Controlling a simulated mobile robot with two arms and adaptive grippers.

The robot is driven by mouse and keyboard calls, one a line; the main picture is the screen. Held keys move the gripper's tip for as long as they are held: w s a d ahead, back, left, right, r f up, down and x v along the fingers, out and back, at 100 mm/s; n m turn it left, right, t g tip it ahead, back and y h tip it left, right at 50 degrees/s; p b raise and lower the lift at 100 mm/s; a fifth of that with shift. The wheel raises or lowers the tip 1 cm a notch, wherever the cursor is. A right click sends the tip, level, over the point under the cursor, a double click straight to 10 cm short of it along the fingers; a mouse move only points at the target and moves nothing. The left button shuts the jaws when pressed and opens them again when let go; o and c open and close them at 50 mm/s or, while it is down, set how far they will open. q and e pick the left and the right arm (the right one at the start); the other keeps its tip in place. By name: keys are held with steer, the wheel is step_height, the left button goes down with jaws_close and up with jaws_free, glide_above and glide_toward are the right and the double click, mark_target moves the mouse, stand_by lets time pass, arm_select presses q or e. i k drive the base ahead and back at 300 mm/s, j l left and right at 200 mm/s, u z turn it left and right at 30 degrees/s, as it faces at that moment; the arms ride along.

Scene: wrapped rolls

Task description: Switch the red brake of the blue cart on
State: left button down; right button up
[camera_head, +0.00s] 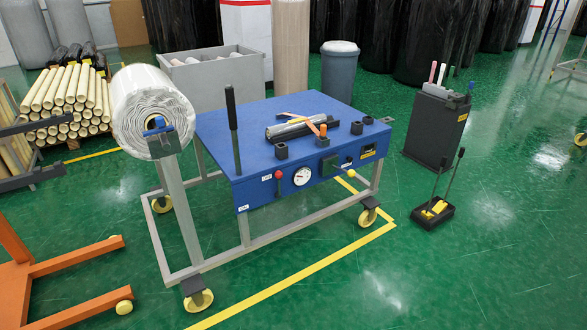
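The blue cart (215,135) stands in the middle of the head view on a grey metal frame with yellow-wheeled casters. A small red-knobbed lever (278,175) stands on its front panel, left of a round white gauge (302,176). The knob is at the top of a short stem; I cannot tell from its pose which setting it is in. A tall black lever (232,120) rises at the cart's left corner. A yellow-tipped lever (347,172) sticks out right of the gauge. Neither of my grippers is in view.
A large wrapped white roll (150,105) is mounted at the cart's left end. Orange base legs (75,265) lie on the floor at the lower left. A dark bin (437,125) and a black tool holder (432,213) stand at the right. The green floor before the cart is clear.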

mark_target(278, 174)
steer(key=i+l, duration=0.2)
steer(key=i, duration=0.25)
steer(key=i+l, duration=0.2)
steer(key=i, duration=0.2)
steer(key=i+l+z, duration=0.1)
steer(key=i, duration=0.35)
steer(key=i+l, duration=0.25)
steer(key=i, duration=0.2)
